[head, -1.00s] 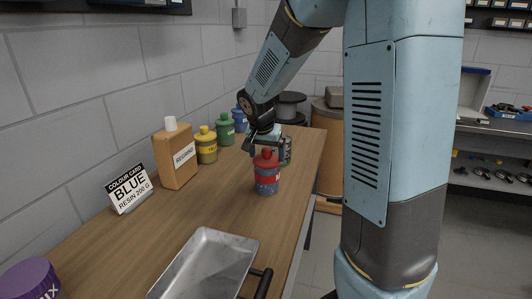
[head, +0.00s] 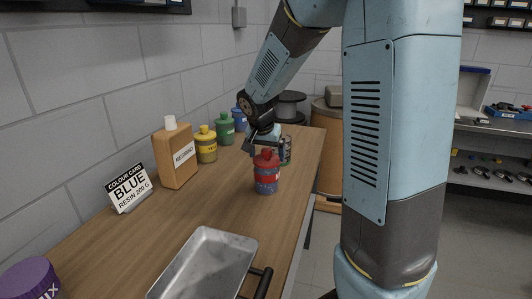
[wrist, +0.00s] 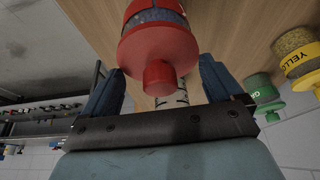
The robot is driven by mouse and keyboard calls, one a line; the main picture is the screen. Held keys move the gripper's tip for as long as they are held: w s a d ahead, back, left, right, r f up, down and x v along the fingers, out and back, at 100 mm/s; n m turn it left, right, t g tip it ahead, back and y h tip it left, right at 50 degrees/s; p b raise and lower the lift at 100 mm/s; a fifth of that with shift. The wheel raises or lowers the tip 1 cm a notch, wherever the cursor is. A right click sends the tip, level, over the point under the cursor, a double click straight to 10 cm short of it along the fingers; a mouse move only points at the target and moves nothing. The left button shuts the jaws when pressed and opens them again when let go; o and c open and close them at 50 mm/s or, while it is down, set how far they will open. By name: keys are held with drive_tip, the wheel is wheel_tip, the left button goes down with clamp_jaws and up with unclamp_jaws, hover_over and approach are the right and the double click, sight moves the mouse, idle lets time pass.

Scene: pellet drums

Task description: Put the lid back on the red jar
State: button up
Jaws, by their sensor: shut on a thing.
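The red jar (head: 267,182) stands upright on the wooden bench, speckled with a red label band; its body also shows at the top of the wrist view (wrist: 155,12). The red lid (head: 266,160), with a round knob, is at the jar's mouth. In the wrist view the lid (wrist: 158,45) looks level, but I cannot tell whether a thin gap lies under it. My gripper (head: 264,146) is directly above the jar, shut on the lid. In the wrist view its two blue fingers (wrist: 160,78) stand either side of the lid.
A can (head: 286,150) stands close behind the jar. Yellow (head: 206,147), green (head: 225,130) and blue (head: 240,120) jars line the wall, beside a resin bottle (head: 176,158) and a BLUE colour card (head: 130,188). A metal tray (head: 250,245) and a purple-lidded tub (head: 28,278) are nearer.

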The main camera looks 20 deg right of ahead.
idle(0.4)
drive_tip(key=o, duration=0.7)
drive_tip(key=shift+c, duration=0.2)
drive_tip(key=shift+r, duration=3.5)
clamp_jaws()
drive_tip(key=shift+f, duration=1.6)
